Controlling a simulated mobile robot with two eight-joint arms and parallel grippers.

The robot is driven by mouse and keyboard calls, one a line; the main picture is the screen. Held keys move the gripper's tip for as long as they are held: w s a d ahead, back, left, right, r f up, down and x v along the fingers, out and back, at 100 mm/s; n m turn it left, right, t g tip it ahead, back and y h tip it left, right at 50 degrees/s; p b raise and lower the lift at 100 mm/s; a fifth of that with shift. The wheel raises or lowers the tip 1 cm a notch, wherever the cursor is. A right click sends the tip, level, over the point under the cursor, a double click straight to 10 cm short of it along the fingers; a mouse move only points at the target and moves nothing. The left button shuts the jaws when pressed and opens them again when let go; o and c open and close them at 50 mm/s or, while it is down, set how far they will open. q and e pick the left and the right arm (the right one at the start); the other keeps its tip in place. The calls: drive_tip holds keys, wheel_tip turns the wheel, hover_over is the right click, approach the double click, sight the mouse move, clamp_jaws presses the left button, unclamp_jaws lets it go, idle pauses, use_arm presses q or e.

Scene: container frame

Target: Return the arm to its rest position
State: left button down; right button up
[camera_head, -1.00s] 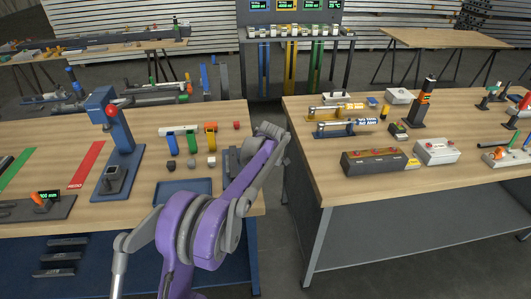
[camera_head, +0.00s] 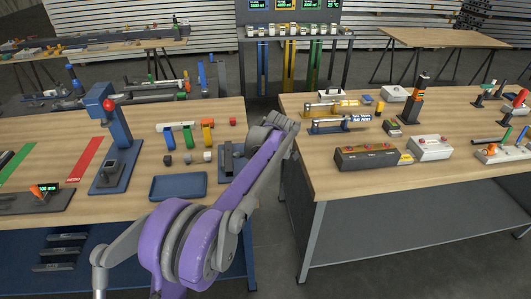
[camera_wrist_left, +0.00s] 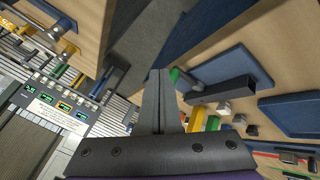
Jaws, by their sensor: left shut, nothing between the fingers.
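My left arm (camera_head: 245,180), purple and grey, reaches up from the bottom of the head view. Its far end lies over the gap between the two wooden benches, and the fingers cannot be made out there. In the left wrist view my left gripper (camera_wrist_left: 158,75) is shut, its two grey fingers together with nothing between them. The fingers appear apart from the bench items around them. My right gripper is in neither view.
The left bench (camera_head: 60,205) holds a blue press (camera_head: 118,140), a blue tray (camera_head: 180,187) and small blocks close to my arm. The right bench (camera_head: 305,170) carries a dark box (camera_head: 367,158) near its front edge. Dark floor (camera_head: 270,205) shows between the benches.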

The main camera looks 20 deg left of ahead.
use_arm(q)
drive_tip(key=s+d+r+m+h, duration=0.1)
drive_tip(key=s+d+r+m, duration=0.15)
drive_tip(key=s, duration=0.65)
drive_tip(key=s+d+r+m+h, duration=0.15)
drive_tip(key=s+d+m, duration=0.25)
drive_tip(key=s, duration=0.6)
drive_tip(key=s+d+f+m, duration=0.1)
drive_tip(key=s+f+m, duration=0.1)
drive_tip(key=s, duration=0.5)
drive_tip(key=s+d+f+m, duration=0.2)
drive_tip(key=s+f+m, duration=0.1)
drive_tip(key=s, duration=0.4)
drive_tip(key=s+d+f+m+h, duration=0.1)
drive_tip(key=s+f+m, duration=0.2)
drive_tip(key=s+f, duration=0.2)
drive_tip(key=s, duration=0.3)
drive_tip(key=shift+d+g, duration=0.25)
drive_tip(key=shift+g, duration=0.05)
drive_tip(key=shift+s+f, duration=0.1)
